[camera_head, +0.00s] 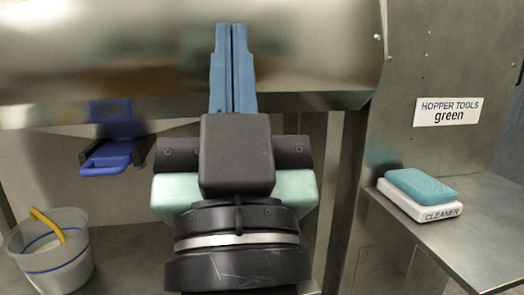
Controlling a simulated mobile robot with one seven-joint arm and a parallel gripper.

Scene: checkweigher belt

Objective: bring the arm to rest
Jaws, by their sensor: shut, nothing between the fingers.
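My gripper (232,68) is in the middle of the head view, raised and pointing up and away from me. Its two blue fingers are together with nothing between them. The fingertips show in front of the wide metal hopper or trough surface (310,50); I cannot tell how far apart they are from it. My dark wrist and the gripper body hide the middle of the scene behind them.
A blue scoop-like tool (107,158) hangs on a bracket at the left. A clear bucket (58,265) with a yellow handle stands below it. At right, a teal pad (422,185) lies on a white "CLEANER" holder (440,213) on a metal shelf (485,235), below a "HOPPER TOOLS green" sign (448,112).

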